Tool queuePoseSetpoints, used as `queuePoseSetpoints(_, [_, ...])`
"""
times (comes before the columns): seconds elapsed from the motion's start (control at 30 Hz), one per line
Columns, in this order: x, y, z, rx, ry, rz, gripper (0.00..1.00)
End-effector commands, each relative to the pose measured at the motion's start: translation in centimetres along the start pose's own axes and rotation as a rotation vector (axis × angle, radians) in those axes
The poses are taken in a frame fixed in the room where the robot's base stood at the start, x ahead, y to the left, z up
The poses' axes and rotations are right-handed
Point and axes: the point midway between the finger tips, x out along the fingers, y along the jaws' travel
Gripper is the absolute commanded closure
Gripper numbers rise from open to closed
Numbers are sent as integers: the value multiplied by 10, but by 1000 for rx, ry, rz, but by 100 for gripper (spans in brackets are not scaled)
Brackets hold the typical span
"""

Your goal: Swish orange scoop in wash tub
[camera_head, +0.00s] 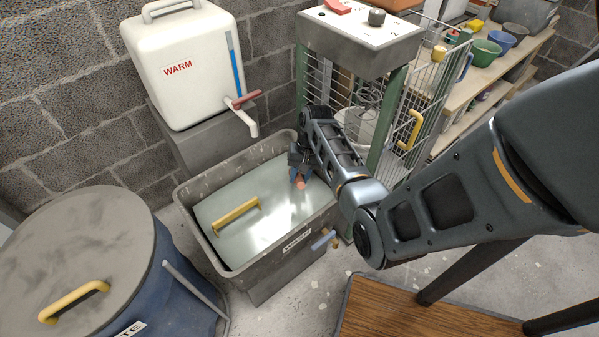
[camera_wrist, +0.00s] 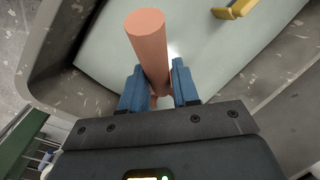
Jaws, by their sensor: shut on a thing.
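My gripper (camera_head: 299,160) is shut on the salmon-orange handle of the scoop (camera_wrist: 149,45), which stands up between the blue fingers (camera_wrist: 157,85) in the wrist view. In the head view a small orange part of the scoop (camera_head: 299,183) shows just below my gripper. The scoop's bowl cannot be made out. The gripper is over the back right part of the grey wash tub (camera_head: 191,219). A pale, shiny flat surface (camera_head: 235,190) with a yellow handle (camera_head: 236,215) fills the tub's opening. I cannot tell whether the scoop touches it.
A white WARM tank (camera_head: 185,75) with a red-handled tap (camera_head: 243,99) stands behind the tub. A lidded blue drum (camera_head: 175,290) is at the front left. A wire cage (camera_head: 425,85) and a shelf with bowls (camera_head: 480,50) are at the right. The tub has a blue-handled tap (camera_head: 324,239) in front.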

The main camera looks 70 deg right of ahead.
Motion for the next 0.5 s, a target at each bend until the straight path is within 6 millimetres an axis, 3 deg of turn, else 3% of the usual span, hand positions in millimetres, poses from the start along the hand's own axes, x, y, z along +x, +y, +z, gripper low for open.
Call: queuePoseSetpoints(0.5, [63, 13, -6, 1, -1, 0, 100])
